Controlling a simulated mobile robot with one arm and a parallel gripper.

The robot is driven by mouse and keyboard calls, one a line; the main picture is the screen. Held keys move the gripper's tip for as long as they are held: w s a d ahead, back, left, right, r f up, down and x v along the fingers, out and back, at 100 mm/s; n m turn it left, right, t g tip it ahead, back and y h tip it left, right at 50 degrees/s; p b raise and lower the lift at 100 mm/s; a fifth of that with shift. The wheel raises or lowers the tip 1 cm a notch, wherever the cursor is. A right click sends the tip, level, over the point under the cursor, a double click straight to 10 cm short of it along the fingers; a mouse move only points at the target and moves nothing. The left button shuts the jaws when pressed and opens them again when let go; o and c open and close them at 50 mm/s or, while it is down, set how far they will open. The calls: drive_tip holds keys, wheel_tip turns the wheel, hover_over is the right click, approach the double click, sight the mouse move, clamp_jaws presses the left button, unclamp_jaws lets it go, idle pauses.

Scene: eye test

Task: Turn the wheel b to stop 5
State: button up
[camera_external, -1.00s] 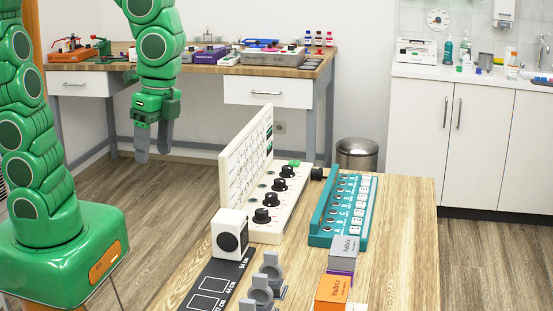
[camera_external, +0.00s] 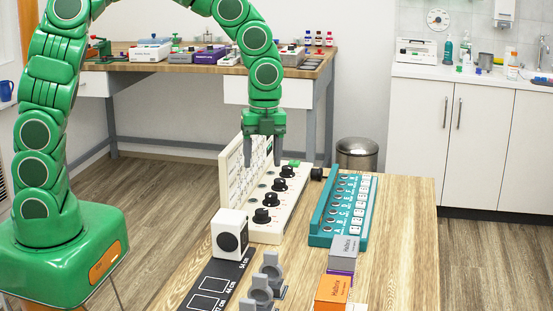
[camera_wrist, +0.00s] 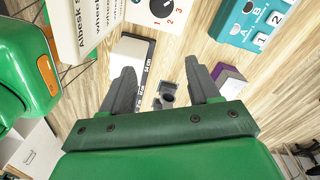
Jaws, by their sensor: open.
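A cream panel (camera_external: 265,234) with an upright printed board (camera_external: 236,165) stands on the wooden table. It carries a row of several black wheels, among them the front one (camera_external: 262,215), a middle one (camera_external: 271,200) and a far one (camera_external: 287,171). I cannot read which is wheel b. In the wrist view one black wheel (camera_wrist: 163,7) shows at the top edge, with red numbers 1, 2 and 3 beside it. My gripper (camera_external: 263,162) points down, open and empty, near the panel's far end; its fingers also show in the wrist view (camera_wrist: 158,70). Its height above the wheels is unclear.
A teal block with switches (camera_external: 325,228) stands right of the panel. In front are a white box with a black dial (camera_external: 230,234), grey brackets (camera_external: 271,268), and grey (camera_external: 344,249) and orange (camera_external: 332,290) boxes. Bare table (camera_external: 405,230) lies at right.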

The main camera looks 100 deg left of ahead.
sight(271, 195)
drive_tip(key=a+f+m, duration=0.1)
drive_tip(key=a+f, duration=0.1)
drive_tip(key=a, duration=0.2)
drive_tip(key=s+a+f+m, duration=0.1)
drive_tip(key=a+f, duration=0.2)
drive_tip(key=a, duration=0.2)
drive_tip(key=a+f+m, duration=0.1)
drive_tip(key=a+f, duration=0.1)
drive_tip(key=a, duration=0.2)
drive_tip(key=shift+s+a+f, duration=0.15)
drive_tip(key=shift+f, duration=4)
drive_tip(key=c, duration=1)
drive_tip(key=shift+c, duration=0.2)
